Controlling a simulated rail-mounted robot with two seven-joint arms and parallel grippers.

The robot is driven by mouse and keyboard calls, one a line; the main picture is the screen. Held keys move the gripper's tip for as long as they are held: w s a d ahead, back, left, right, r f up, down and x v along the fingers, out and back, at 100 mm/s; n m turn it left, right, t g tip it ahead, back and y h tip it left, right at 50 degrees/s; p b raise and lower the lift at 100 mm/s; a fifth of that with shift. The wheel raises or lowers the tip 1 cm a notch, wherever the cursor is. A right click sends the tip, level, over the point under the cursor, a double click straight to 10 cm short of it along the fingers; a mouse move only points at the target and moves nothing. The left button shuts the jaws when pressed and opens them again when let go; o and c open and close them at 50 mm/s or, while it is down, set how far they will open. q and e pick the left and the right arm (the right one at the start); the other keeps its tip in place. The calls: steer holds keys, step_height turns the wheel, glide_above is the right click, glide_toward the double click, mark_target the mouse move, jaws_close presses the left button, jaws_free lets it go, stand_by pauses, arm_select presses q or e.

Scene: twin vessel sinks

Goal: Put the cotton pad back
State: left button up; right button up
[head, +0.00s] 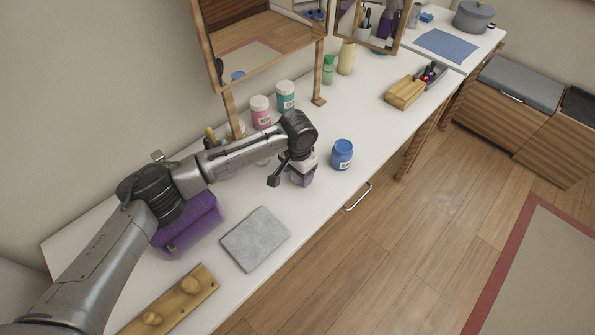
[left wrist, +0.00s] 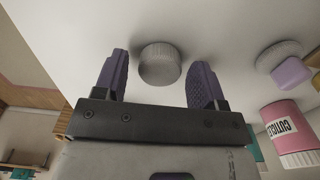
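My right gripper is not in view.
A pink jar (head: 261,112) and a teal jar (head: 286,96) stand behind the arm. A purple block (left wrist: 291,73) sits on a round white dish (left wrist: 269,55).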

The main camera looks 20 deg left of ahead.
arm_select(q)
steer(key=shift+r, duration=0.3)
step_height(320, 180, up, 12)
steer(key=p, duration=0.4)
steer(key=shift+f, duration=0.25)
stand_by(0.4)
stand_by(0.8)
